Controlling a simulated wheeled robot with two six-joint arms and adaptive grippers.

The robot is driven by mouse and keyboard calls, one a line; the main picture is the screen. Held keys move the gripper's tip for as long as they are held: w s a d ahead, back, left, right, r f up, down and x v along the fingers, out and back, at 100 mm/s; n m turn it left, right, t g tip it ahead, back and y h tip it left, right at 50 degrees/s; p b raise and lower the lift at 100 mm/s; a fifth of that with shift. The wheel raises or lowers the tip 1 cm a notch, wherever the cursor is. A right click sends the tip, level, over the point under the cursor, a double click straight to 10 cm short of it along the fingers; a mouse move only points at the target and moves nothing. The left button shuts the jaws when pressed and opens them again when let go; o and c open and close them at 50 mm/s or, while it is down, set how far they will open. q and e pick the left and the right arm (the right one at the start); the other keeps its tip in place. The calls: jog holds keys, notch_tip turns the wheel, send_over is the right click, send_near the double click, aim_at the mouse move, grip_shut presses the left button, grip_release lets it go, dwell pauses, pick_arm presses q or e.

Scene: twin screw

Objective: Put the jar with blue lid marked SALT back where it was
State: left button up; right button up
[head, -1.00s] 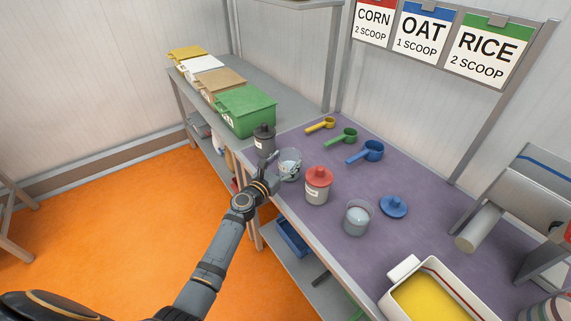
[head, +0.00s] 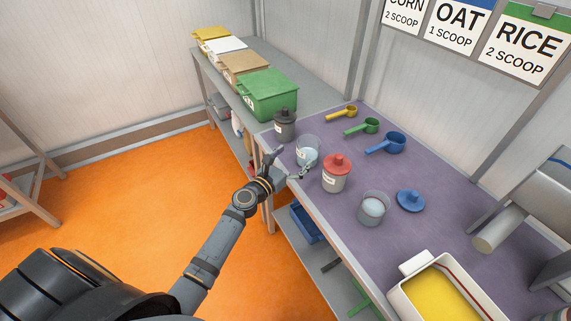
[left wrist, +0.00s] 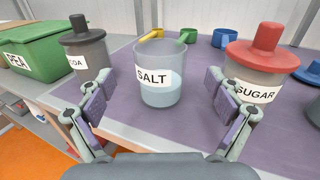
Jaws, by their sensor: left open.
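The SALT jar (head: 309,148) stands upright and lidless on the purple bench top, between the dark-lidded jar and the red-lidded jar. In the left wrist view the SALT jar (left wrist: 160,88) is clear, with pale contents and its label facing me. My left gripper (head: 288,164) is open at the bench's near edge. Its fingers (left wrist: 158,100) are spread to either side in front of the jar, apart from it. A blue lid (head: 411,201) lies on the bench, beside another lidless jar (head: 373,209). My right gripper is not in view.
The dark-lidded jar (head: 285,124) and red-lidded SUGAR jar (head: 335,175) flank the SALT jar closely. Yellow (head: 342,113), green (head: 362,127) and blue (head: 386,143) scoops lie behind. A white tub (head: 416,264) with yellow contents stands front right. A green bin (head: 267,94) is on the grey shelf.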

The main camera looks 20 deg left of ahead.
pick_arm(q)
jog(key=b+v, duration=0.1)
jog(key=v, duration=0.5)
jog(key=s+a+f+m+g+y, duration=0.1)
jog(key=s+a+f+m+g, duration=0.25)
jog(key=f, duration=0.75)
jog(key=s+f+m+g+y, duration=0.2)
jog(key=s+f+m, duration=0.4)
jog(key=f, duration=0.5)
jog(key=s+a+f+m+g+y, duration=0.1)
jog(key=s+a+f+m+g, duration=0.15)
jog(key=f+m, duration=0.65)
jog(key=s+f+m+g, duration=0.2)
jog(key=s+f+m, duration=0.3)
jog(key=s, duration=0.6)
jog(key=s+f+m+g+y, duration=0.1)
jog(key=s+f+m+g, duration=0.2)
jog(key=s+f+m, duration=0.2)
jog(key=s+f+m+g, duration=0.3)
jog(key=s+f, duration=0.7)
jog(key=s, duration=0.7)
jog(key=shift+m+y+p, duration=0.4)
jog(key=shift+m, duration=0.55)
